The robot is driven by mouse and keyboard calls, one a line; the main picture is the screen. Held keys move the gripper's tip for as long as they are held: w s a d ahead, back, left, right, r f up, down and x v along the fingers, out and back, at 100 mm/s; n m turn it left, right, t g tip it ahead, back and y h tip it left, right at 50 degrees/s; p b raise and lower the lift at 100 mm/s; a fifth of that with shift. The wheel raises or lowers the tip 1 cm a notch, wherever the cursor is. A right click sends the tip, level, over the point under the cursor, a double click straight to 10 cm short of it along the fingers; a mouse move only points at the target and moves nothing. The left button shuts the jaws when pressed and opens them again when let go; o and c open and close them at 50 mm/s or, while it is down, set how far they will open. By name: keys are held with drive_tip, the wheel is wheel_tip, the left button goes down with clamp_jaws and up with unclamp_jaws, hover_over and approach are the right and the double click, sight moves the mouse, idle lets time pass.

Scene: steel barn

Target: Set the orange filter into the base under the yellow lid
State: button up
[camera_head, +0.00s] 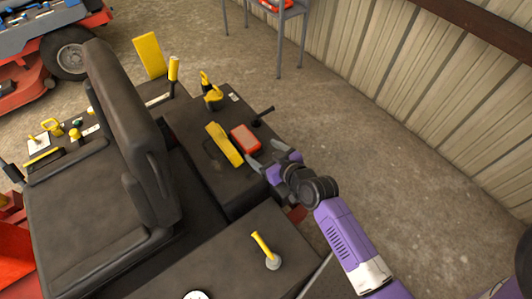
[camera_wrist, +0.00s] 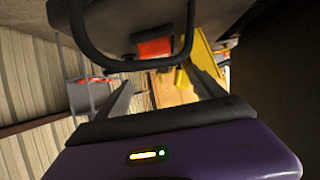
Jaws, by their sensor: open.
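The orange filter (camera_head: 245,138) is a red-orange block on the dark console, right beside the yellow lid (camera_head: 224,145). The lid is a long yellow plate that looks raised on edge. I cannot tell whether the filter sits in a base or only rests there; the base is not clearly visible. My gripper (camera_head: 265,155) is open and empty, just in front of the filter and apart from it. In the wrist view the filter (camera_wrist: 153,47) shows beyond a dark loop, with the yellow lid (camera_wrist: 199,50) to its right.
A black lever (camera_head: 263,116) stands on the console close behind the filter. Yellow controls (camera_head: 211,92) stand farther back. The black seat (camera_head: 125,130) is to the left. A yellow-handled lever (camera_head: 264,250) rises from the near panel. Open floor lies to the right, up to the ribbed wall.

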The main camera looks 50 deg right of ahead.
drive_tip(key=s+a+r, duration=0.3)
drive_tip(key=s+a, duration=0.2)
drive_tip(key=s, duration=0.3)
drive_tip(key=s+a+r, duration=0.2)
drive_tip(key=s+a, duration=0.2)
drive_tip(key=s, duration=0.4)
drive_tip(key=s+a+r+n+t+y, duration=0.1)
drive_tip(key=s+a+r, duration=0.2)
drive_tip(key=s+r, duration=0.3)
drive_tip(key=s+a+r+n+t+y, duration=0.1)
drive_tip(key=s+a+r, duration=0.2)
drive_tip(key=s+r, duration=0.3)
wheel_tip(320, 180, up, 2)
drive_tip(key=shift+r+y, duration=0.1)
drive_tip(key=shift+y, duration=0.2)
